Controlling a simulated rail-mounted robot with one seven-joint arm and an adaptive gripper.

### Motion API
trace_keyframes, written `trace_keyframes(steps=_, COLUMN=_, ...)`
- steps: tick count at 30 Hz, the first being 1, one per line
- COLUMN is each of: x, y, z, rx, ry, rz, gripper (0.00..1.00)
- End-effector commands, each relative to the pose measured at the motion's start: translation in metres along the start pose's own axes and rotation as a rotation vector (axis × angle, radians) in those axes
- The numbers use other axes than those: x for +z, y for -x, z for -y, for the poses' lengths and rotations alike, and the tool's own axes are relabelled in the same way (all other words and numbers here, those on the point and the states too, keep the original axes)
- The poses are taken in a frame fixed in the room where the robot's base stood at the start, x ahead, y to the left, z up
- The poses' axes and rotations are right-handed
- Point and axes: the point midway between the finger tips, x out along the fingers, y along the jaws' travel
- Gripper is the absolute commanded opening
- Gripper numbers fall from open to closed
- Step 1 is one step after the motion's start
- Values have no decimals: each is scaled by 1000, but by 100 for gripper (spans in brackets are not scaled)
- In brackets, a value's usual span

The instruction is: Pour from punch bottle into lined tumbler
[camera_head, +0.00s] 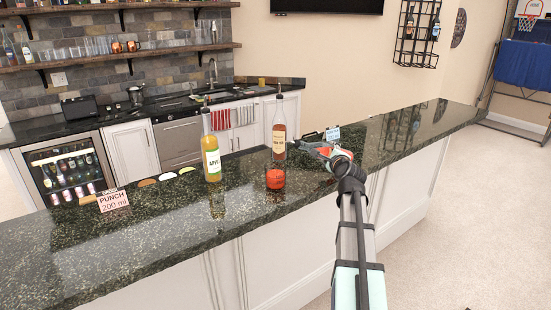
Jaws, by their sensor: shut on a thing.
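My gripper (318,146) is above the bar counter, right of the lined tumbler (275,179). It is shut on what appears to be the punch bottle, of which a small red part (325,151) shows; the arm and fingers hide most of it, so its tilt is unclear. The tumbler stands upright on the counter with red liquid in it, apart from the gripper. The liquid's exact level against any line is too small to read.
A green-labelled apple bottle (211,158) stands left of the tumbler. An amber bottle (279,128) stands just behind it. A sign reading punch 200 ml (113,200) stands at the left. A small blue-and-white card (332,134) is behind my gripper. The counter (410,135) is clear at right.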

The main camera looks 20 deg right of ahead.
Motion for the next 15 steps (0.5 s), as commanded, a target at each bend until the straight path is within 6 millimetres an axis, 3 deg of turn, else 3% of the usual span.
trace_keyframes(steps=15, x=9, y=3, z=5, rx=24, ry=-64, rz=1, gripper=0)
